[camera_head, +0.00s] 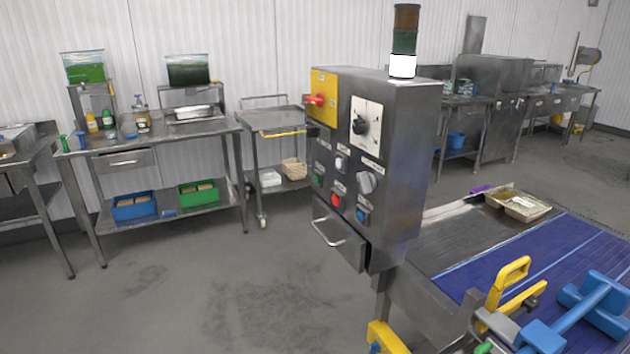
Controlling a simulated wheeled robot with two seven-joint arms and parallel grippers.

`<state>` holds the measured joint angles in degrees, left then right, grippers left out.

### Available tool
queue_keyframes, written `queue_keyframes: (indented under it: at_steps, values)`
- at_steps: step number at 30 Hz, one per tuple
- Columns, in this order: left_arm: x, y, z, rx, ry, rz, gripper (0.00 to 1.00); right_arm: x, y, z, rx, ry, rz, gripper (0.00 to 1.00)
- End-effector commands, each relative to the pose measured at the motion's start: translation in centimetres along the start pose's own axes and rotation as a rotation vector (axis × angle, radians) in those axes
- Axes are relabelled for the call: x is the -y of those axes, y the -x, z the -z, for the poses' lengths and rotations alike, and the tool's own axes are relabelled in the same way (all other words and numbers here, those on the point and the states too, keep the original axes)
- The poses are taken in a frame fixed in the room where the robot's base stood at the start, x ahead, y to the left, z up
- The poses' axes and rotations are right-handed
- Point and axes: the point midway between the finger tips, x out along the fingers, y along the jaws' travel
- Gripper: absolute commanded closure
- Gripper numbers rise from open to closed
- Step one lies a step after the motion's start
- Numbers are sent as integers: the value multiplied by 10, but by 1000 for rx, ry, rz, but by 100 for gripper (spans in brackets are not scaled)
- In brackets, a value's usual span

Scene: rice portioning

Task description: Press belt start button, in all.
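A grey control box (400,170) stands at the centre beside the conveyor. Its front carries a green button (319,180), a red button (337,201), a blue button (362,215) and grey-white knobs, one of them at the right (366,182). The small labels are too blurred to read, so I cannot tell which control is marked belt start. A red switch (316,100) sits on a yellow plate, next to a black rotary knob (361,125) on a white plate. The blue conveyor belt (520,260) lies at the right. Neither gripper is in view.
A signal tower (404,42) with a white bottom segment tops the box. A metal handle (328,228) juts from its lower front. Yellow and blue fittings (512,280) crowd the lower right. Trays (527,208) sit at the belt's far end. The floor (190,290) at the left is clear.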

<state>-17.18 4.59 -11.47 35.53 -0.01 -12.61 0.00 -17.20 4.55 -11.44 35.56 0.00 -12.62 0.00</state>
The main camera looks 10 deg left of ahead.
Motion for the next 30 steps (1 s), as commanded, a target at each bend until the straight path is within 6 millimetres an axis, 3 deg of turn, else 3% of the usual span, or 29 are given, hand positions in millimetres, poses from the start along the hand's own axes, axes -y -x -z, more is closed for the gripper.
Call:
queue_keyframes:
  at_steps: [1,6,30]
  values:
    - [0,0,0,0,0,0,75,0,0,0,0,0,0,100]
    - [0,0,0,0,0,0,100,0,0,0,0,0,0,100]
    - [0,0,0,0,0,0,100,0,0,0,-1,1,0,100]
